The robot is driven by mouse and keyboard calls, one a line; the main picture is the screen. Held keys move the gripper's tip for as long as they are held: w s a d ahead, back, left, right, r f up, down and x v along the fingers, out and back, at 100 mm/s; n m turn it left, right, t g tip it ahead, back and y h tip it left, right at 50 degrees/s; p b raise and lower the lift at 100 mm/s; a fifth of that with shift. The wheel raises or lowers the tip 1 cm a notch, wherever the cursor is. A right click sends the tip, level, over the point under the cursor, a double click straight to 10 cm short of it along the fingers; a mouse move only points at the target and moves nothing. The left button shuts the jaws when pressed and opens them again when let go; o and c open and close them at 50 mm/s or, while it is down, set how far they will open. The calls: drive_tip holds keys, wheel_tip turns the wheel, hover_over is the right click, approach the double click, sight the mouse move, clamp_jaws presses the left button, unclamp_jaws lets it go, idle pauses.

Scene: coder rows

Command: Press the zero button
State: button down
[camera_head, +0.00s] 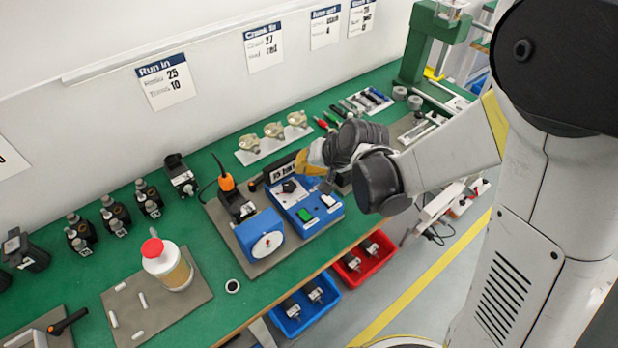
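A blue control box (318,212) stands on a grey mat on the green bench, with a black knob (288,186), a green button (305,215) and a pale button (328,200) on its sloped top. A dark display with white characters (283,171) stands at its back edge. No label reading zero is legible, so I cannot tell which control is the zero button. My gripper (312,161) is above the back right of the box, its yellowish fingers pointing left near the display. Its wrist hides part of the box's surroundings. I cannot tell whether the fingers touch anything or are open.
A blue round-dial gauge (267,243) and an orange-topped tool (227,183) stand left of the box. Brass-coloured parts (274,131) and hand tools lie behind. Blue (305,322) and red (381,272) bins sit below the front edge.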

sight(305, 180)
drive_tip(key=shift+f, duration=0.15)
drive_tip(key=shift+f+b, duration=0.3)
drive_tip(key=shift+b, duration=0.25)
drive_tip(key=shift+f+b, duration=0.4)
drive_tip(key=shift+f, duration=0.05)
idle(0.7)
drive_tip(key=shift+r, duration=0.15)
drive_tip(key=shift+r+p, duration=0.65)
drive_tip(key=shift+r, duration=0.1)
drive_tip(key=shift+r+p, duration=1.95)
drive_tip(key=shift+r, duration=0.6)
